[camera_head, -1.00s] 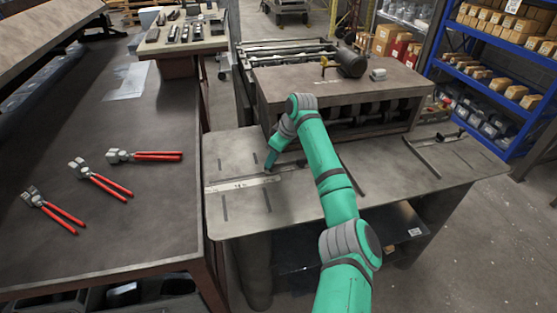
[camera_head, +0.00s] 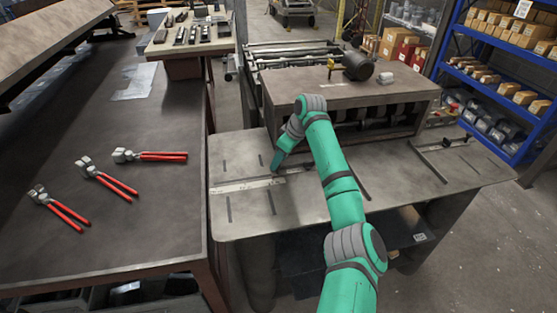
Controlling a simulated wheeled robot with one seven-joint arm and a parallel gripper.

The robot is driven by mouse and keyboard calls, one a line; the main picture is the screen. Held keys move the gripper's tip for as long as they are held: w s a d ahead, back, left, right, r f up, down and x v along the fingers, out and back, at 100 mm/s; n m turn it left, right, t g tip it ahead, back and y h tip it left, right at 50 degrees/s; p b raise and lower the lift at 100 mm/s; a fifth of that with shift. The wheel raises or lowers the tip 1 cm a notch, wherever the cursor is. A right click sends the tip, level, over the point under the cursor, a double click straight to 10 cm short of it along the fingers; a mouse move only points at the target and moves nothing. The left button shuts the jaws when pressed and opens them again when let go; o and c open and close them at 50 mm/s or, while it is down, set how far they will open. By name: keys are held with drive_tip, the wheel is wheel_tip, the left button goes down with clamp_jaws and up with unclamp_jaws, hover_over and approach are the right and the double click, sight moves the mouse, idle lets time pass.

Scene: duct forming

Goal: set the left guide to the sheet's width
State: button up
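My arm reaches over the metal table of the forming machine (camera_head: 300,215). My gripper (camera_head: 276,168) is low over the left part of the table, near the inner end of a pale scale strip (camera_head: 245,185); its fingers are too small and hidden to read. A dark bar (camera_head: 361,184), perhaps the left guide, lies just right of my forearm, apart from the gripper; my arm may hide part of it. Another guide bar (camera_head: 427,162) with a dark knob lies farther right. A thin pale sheet (camera_head: 135,81) lies on the left bench; I cannot tell whether it is the task's sheet.
The machine housing (camera_head: 345,90) with a motor on top stands behind the table. Several red-handled pliers (camera_head: 108,183) lie on the left bench (camera_head: 120,235). Blue shelves (camera_head: 505,75) stand at the right. The front of the machine table is clear.

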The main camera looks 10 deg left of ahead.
drive_tip(key=v, duration=1)
drive_tip(key=shift+w+r, duration=0.15)
drive_tip(key=shift+r, duration=0.05)
